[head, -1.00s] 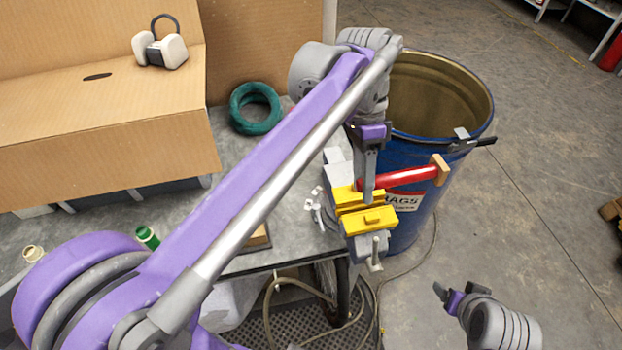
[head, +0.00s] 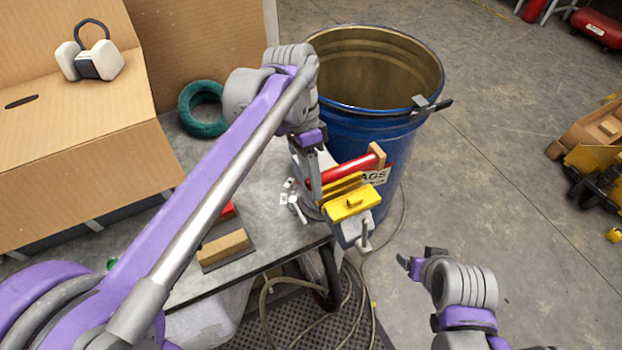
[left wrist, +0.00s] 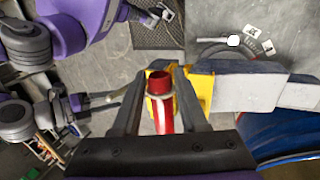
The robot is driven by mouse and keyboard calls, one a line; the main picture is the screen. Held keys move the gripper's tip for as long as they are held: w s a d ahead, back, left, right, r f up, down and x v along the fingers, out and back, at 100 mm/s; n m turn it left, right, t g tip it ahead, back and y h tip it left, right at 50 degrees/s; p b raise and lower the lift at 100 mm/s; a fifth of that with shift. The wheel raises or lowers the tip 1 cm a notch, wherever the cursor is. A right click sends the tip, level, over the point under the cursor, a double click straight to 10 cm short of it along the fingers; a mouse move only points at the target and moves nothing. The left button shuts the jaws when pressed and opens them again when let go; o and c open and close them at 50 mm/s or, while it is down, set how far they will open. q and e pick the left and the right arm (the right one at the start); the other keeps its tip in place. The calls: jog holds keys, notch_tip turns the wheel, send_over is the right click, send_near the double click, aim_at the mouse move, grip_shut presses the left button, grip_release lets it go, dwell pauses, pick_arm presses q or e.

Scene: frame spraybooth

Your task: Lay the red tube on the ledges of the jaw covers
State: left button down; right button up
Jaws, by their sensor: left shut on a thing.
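The red tube (head: 347,170) lies roughly level over the far side of the vise in the head view, a tan block at its right end. My left gripper (head: 316,178) is shut on it, fingers pointing down. In the left wrist view the red tube (left wrist: 160,80) shows end-on between the fingers, with a pale band. The yellow jaw covers (head: 350,206) sit on the grey vise, right beside the tube; they also show in the left wrist view (left wrist: 203,84). I cannot tell whether the tube touches their ledges. My right gripper (head: 418,262) hangs over the floor, away from the vise.
A blue drum (head: 345,130) stands just behind the vise. The grey bench (head: 265,212) holds a green ring (head: 203,108) and a wooden-topped block (head: 225,247). A large cardboard box (head: 90,155) fills the left. The floor at right is mostly open.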

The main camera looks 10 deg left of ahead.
pick_arm(q)
jog(key=shift+w, duration=0.1)
jog(key=shift+s+d+r, duration=0.15)
jog(key=shift+s+r, duration=0.05)
jog(key=shift+r, duration=0.15)
notch_tip(320, 180, down, 3)
jog(key=shift+w+r+b, duration=0.1)
jog(key=shift+r+b, duration=0.05)
jog(key=shift+b, duration=0.25)
notch_tip(320, 180, down, 2)
jog(key=shift+f+b, duration=0.1)
jog(key=shift+b, duration=0.4)
pick_arm(e)
jog(key=f, duration=0.1)
jog(key=s+f, duration=0.1)
jog(key=shift+s+f, duration=0.2)
jog(key=shift+f, duration=0.2)
pick_arm(q)
jog(key=shift+f+b, duration=0.85)
jog(key=shift+f, duration=0.75)
pick_arm(e)
jog(key=shift+s+f, duration=0.25)
jog(key=shift+f, duration=0.35)
jog(key=shift+s+f, duration=0.25)
jog(key=shift+f, duration=0.3)
